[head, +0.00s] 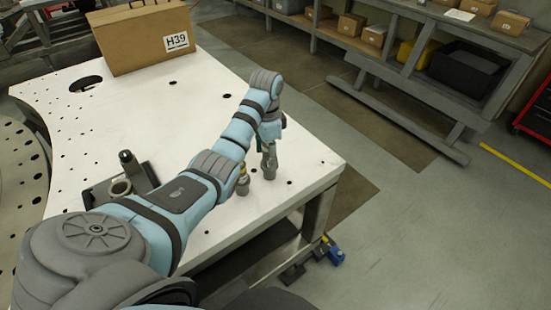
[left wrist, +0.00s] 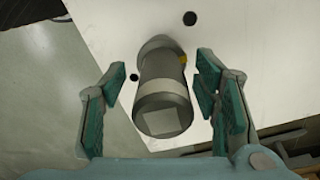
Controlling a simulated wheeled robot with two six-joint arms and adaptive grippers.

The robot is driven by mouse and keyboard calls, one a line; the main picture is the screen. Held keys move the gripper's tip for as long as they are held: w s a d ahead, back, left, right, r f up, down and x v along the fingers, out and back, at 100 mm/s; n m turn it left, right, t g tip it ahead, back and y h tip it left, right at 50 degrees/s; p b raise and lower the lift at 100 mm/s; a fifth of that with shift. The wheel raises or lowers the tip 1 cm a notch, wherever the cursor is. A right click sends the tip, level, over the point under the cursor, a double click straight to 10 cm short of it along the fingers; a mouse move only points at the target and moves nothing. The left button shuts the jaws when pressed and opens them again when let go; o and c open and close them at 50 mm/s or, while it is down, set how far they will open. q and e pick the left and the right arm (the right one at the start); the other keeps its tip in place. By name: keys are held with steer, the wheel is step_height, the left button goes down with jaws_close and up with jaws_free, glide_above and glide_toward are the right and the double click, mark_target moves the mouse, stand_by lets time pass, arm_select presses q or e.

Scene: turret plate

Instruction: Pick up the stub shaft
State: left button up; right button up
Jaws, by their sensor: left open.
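A grey metal cylinder with a pale band, which looks like the stub shaft (left wrist: 162,92), stands between the two teal-padded fingers of my left gripper (left wrist: 160,82) in the left wrist view. The fingers are spread, with a visible gap on each side. My right gripper is not in view.
A dark fixture (head: 105,192) with an upright cylinder and a ring sits farther left on the white table (head: 215,100). A cardboard box (head: 140,40) stands at the back. The table's right edge is close.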

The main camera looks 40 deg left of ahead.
arm_select(q)
steer(key=shift+w+f, duration=0.1)
steer(key=shift+w, duration=0.05)
steer(key=shift+c, duration=0.5)
steer(key=shift+w, duration=0.1)
steer(key=c, duration=0.3)
jaws_close()
